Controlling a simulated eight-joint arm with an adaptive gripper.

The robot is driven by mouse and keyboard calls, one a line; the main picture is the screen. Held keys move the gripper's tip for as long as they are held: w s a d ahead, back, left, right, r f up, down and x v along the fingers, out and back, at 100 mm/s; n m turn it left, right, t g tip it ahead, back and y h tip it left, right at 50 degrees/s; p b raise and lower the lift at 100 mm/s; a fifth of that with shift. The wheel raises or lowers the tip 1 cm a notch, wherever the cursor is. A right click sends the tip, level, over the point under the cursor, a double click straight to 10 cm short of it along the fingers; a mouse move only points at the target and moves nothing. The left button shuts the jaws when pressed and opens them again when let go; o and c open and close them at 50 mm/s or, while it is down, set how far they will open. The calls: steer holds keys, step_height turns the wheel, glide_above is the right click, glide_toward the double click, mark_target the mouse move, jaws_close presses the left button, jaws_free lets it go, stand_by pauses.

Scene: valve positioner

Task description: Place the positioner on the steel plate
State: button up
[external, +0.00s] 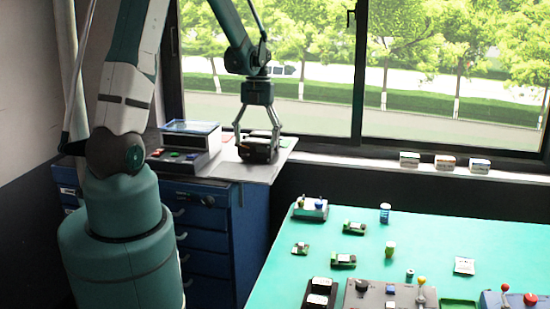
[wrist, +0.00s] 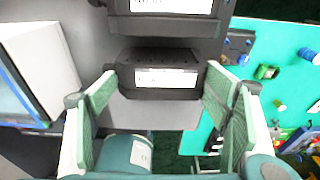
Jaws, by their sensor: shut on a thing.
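The positioner (external: 258,153) is a black box at the right part of the grey steel plate (external: 222,165), on top of the blue cabinet. My gripper (external: 258,137) comes straight down from above and is shut on it. In the wrist view the positioner (wrist: 158,75) has a white label and sits between the green finger pads of my gripper (wrist: 158,88). The grey plate (wrist: 150,113) shows below it. I cannot tell whether its underside touches the plate.
Another labelled black part (wrist: 175,22) lies just beyond the positioner in the wrist view; I cannot tell whether they are joined. A control box (external: 185,160) stands left on the cabinet. The green table (external: 440,240) at right holds several small parts.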

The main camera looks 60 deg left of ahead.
steer(key=shift+f, duration=0.15)
steer(key=o, duration=1.4)
steer(key=shift+o, duration=0.2)
steer(key=shift+r, duration=0.25)
step_height(320, 180, up, 12)
steer(key=w+a, duration=0.1)
steer(key=shift+w, duration=0.15)
steer(key=shift+a+f, duration=0.1)
steer(key=shift+f, duration=0.05)
